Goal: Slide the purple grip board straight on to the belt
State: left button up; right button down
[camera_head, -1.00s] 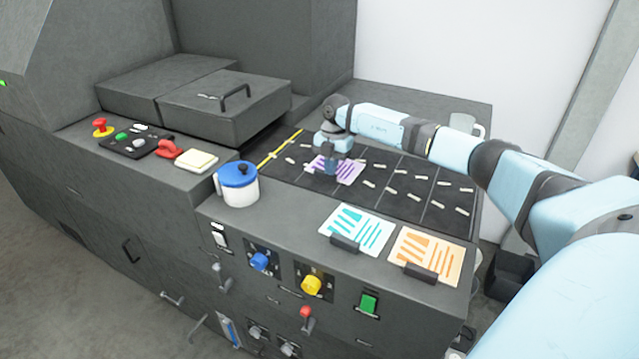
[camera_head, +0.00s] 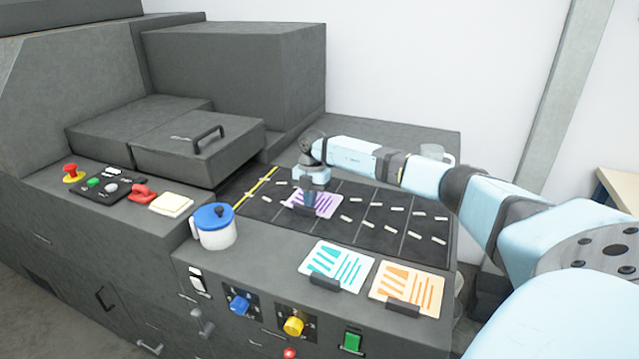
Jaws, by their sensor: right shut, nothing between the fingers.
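The purple grip board (camera_head: 324,203) is a pale board with purple stripes. It lies on the dark belt (camera_head: 372,238), near the belt's left part, to the right of a yellow line (camera_head: 256,188). My right gripper (camera_head: 306,208) is over the board's left part, pointing down, and hides some of it. The gripper is shut with nothing held; whether the fingertips touch the board cannot be told. My left gripper is out of view.
A white pot with a blue lid (camera_head: 214,228) stands left of the belt. A handled cover (camera_head: 197,150) lies behind it. A white mug (camera_head: 436,153) stands at the back right.

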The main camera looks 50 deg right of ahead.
jog(key=d, duration=0.1)
jog(key=w+d+b, duration=0.1)
jog(key=shift+w+d, duration=0.2)
jog(key=shift+d, duration=0.1)
jog(key=b, duration=0.2)
send_over(325, 193)
jog(key=a, duration=0.1)
jog(key=shift+s+a, duration=0.1)
jog(key=shift+a, duration=0.05)
jog(key=shift+w+d+r+b, duration=0.1)
jog(key=shift+w+d+b, duration=0.2)
jog(key=shift+d, duration=0.25)
jog(key=shift+w+d, duration=0.1)
jog(key=shift+d, duration=0.3)
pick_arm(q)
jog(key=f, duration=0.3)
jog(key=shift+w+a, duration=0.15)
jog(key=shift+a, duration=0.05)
pick_arm(e)
jog(key=shift+r, duration=0.1)
